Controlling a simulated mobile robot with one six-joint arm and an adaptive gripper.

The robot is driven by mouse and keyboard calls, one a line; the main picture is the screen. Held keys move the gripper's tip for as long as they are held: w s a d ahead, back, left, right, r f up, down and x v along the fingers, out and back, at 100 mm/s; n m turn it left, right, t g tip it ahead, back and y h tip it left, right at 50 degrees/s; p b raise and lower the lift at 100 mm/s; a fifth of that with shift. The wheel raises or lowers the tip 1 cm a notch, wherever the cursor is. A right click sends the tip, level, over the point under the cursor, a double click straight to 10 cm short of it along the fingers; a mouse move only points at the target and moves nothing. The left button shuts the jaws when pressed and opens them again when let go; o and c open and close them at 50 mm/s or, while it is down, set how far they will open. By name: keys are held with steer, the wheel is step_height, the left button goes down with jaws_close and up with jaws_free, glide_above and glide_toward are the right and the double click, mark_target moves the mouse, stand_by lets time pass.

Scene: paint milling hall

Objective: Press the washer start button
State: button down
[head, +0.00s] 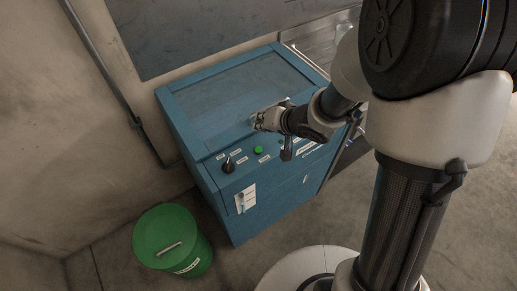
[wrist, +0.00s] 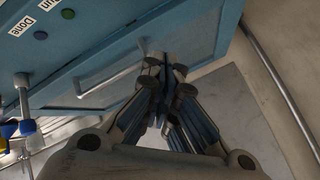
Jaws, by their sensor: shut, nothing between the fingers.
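The washer is a blue cabinet (head: 195,130) with a dark glazed lid (head: 230,95). Its sloped front panel carries a round green button (head: 258,150), a black knob (head: 228,166) and small white labels too small to read in the head view. My gripper (head: 259,121) is above the lid's front part, behind and apart from the green button. In the wrist view my gripper (wrist: 166,66) is shut and empty. A small green dot (wrist: 68,13) and a purple dot (wrist: 40,35) show there beside labels reading "Done" and a partly cut "un".
A green lidded bin (head: 168,238) stands on the floor at the cabinet's front left. A metal drainboard (head: 315,45) adjoins it at the back right. A pipe (head: 115,75) runs along the wall at left. Bare floor lies in front.

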steer(key=b, duration=0.8)
glide_above(261, 148)
step_height(261, 148, down, 7)
steer(key=shift+f, duration=0.6)
steer(key=shift+f, duration=0.1)
stand_by(0.4)
steer(key=shift+f, duration=0.35)
steer(key=shift+f+b, duration=0.4)
steer(key=shift+f, duration=0.05)
stand_by(0.5)
steer(key=shift+r, duration=0.15)
steer(key=shift+r+p, duration=0.75)
steer(key=shift+p, duration=0.4)
steer(key=shift+r, duration=0.1)
